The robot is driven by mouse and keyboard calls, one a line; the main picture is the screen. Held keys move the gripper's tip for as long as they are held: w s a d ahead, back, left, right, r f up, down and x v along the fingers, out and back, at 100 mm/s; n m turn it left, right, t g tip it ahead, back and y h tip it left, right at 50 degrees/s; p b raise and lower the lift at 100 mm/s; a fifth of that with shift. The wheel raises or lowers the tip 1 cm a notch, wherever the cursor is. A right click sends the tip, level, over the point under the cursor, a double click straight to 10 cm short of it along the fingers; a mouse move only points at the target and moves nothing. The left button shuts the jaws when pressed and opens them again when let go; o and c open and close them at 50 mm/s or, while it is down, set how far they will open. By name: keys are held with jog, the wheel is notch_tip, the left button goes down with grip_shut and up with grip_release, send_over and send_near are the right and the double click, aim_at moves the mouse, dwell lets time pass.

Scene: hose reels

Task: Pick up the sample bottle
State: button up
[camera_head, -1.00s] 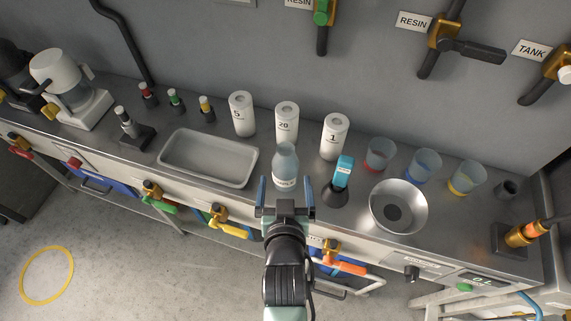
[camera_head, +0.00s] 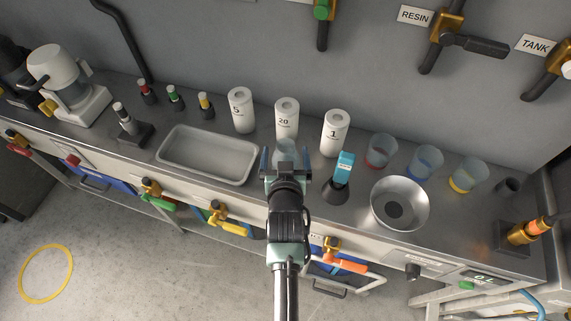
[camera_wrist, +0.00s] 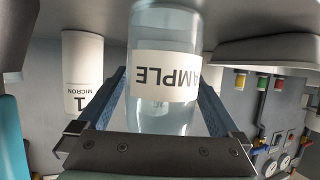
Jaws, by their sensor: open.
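The sample bottle (camera_head: 287,152) is a clear bottle on the steel counter, mostly hidden behind my gripper in the head view. In the wrist view the bottle (camera_wrist: 164,112) appears upside down, its white label partly reading "AMPLE". My gripper (camera_head: 286,160) is open, with its blue-padded fingers to either side of the bottle. In the wrist view the fingers (camera_wrist: 163,100) flank the bottle left and right. I cannot tell whether either pad touches it.
White cartridges 20 (camera_head: 287,118) and 1 (camera_head: 335,133) stand behind the bottle. A blue-topped tool in a dark holder (camera_head: 336,190) is close on the right, beside a metal bowl (camera_head: 399,204). A grey tray (camera_head: 208,155) lies to the left.

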jog(key=c, duration=1.4)
jog(key=shift+r, duration=0.1)
jog(key=shift+c, duration=0.6)
jog(key=shift+r, duration=0.15)
